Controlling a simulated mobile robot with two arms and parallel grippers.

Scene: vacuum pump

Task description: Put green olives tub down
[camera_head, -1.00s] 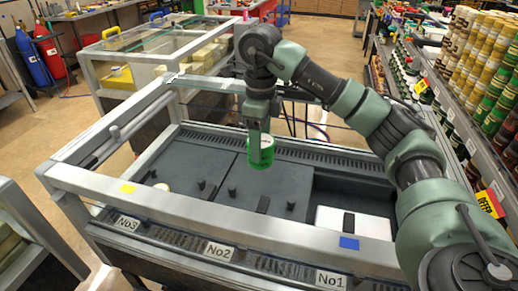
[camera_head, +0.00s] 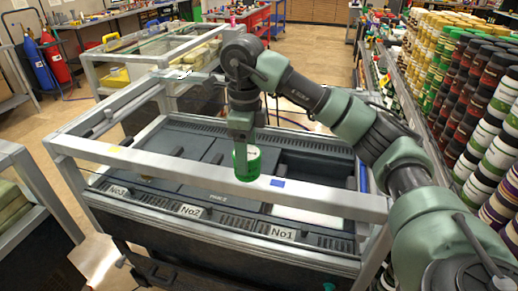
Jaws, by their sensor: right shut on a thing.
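The green olives tub (camera_head: 247,163) is a small green cup-shaped container with a pale inside, upright in the head view. My right gripper (camera_head: 241,143) points down and is shut on the tub's near-left wall. My left gripper is not in view.
A recess with a white block (camera_head: 308,217) lies at right. A metal rail (camera_head: 330,197) with a blue tag crosses in front. Shelves of jars (camera_head: 470,100) line the right.

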